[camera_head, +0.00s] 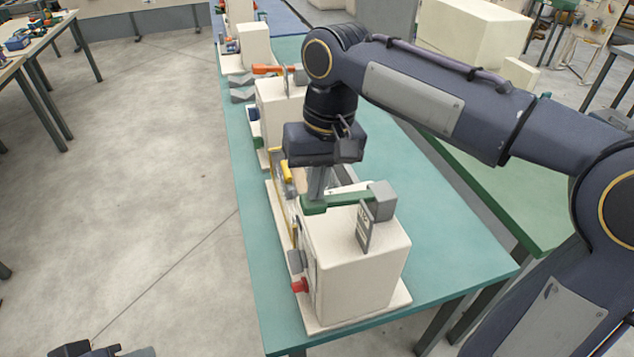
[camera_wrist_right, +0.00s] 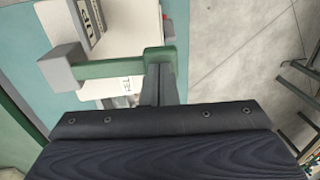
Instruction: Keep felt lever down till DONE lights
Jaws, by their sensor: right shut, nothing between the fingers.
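A cream machine (camera_head: 355,265) stands on the teal table. On its top is a green lever (camera_head: 345,201) with a grey block (camera_head: 382,200) at one end; the lever looks about level. In the right wrist view the green lever (camera_wrist_right: 110,69) runs to a wider green end beside partly hidden lettering. My right gripper (camera_head: 317,192) points down, shut and empty, its fingertips at the wide end of the lever, seeming to touch it. The fingers also show in the right wrist view (camera_wrist_right: 159,82). My left gripper (camera_head: 100,350) is barely in view at the bottom left. I cannot make out a DONE light.
A red button (camera_head: 300,285) is on the machine's front side. A small grey panel (camera_head: 364,228) stands by the lever block. More cream machines (camera_head: 280,105) line the teal table (camera_head: 450,262) behind. The floor to the left is clear.

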